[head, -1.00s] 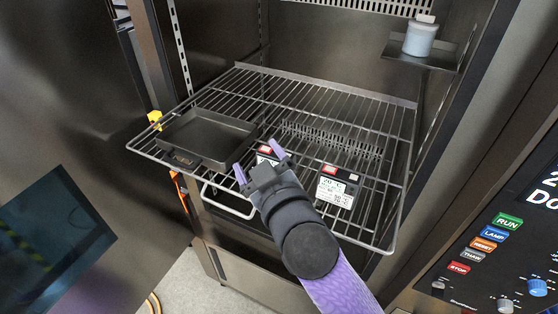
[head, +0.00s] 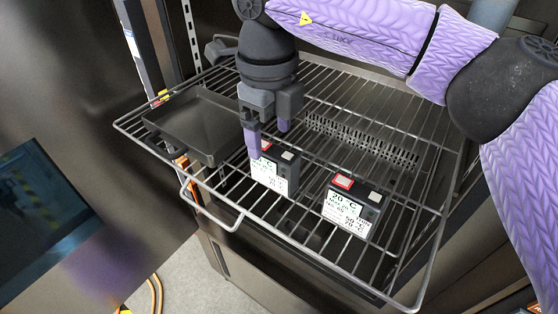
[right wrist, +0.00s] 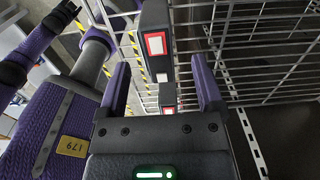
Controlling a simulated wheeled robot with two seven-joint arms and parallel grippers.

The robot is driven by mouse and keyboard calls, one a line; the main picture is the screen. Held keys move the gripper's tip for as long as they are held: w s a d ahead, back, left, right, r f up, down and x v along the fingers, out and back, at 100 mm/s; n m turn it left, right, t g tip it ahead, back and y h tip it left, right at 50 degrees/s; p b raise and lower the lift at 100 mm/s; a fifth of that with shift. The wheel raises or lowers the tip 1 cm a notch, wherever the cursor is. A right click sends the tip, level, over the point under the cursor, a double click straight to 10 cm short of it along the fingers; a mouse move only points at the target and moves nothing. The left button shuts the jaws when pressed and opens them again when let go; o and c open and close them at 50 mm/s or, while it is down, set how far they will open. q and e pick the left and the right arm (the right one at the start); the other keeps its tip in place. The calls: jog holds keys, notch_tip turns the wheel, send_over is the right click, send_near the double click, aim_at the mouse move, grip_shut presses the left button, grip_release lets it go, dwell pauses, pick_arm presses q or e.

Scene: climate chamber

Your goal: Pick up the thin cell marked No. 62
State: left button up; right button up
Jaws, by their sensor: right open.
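Two thin dark cells with white front labels and red-edged tops stand upright on the wire rack: a left cell (head: 275,176) and a right cell (head: 352,208). The right cell's label begins with 20 °C; I cannot clearly read a No. 62 on either. My right gripper (head: 268,142) points down at the left cell's top, its purple fingers apart. One finger overlaps the cell's left edge; touching or apart, I cannot tell. In the right wrist view both cell tops show, the larger one (right wrist: 156,43) in line with the gap between the fingers.
A dark shallow tray (head: 190,150) lies on the wire rack (head: 318,270) left of the cells. A slotted plate (head: 360,142) is behind them. The chamber door (head: 60,100) stands open at left. The rack's back part has free room.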

aim_at(274, 166)
jog(key=f, duration=0.2)
jog(key=f+p, duration=0.1)
jog(key=f, duration=0.1)
jog(key=f+p, duration=0.1)
jog(key=shift+s+d+f, duration=0.25)
jog(key=shift+d+f, duration=0.05)
jog(key=shift+f, duration=0.55)
grip_shut()
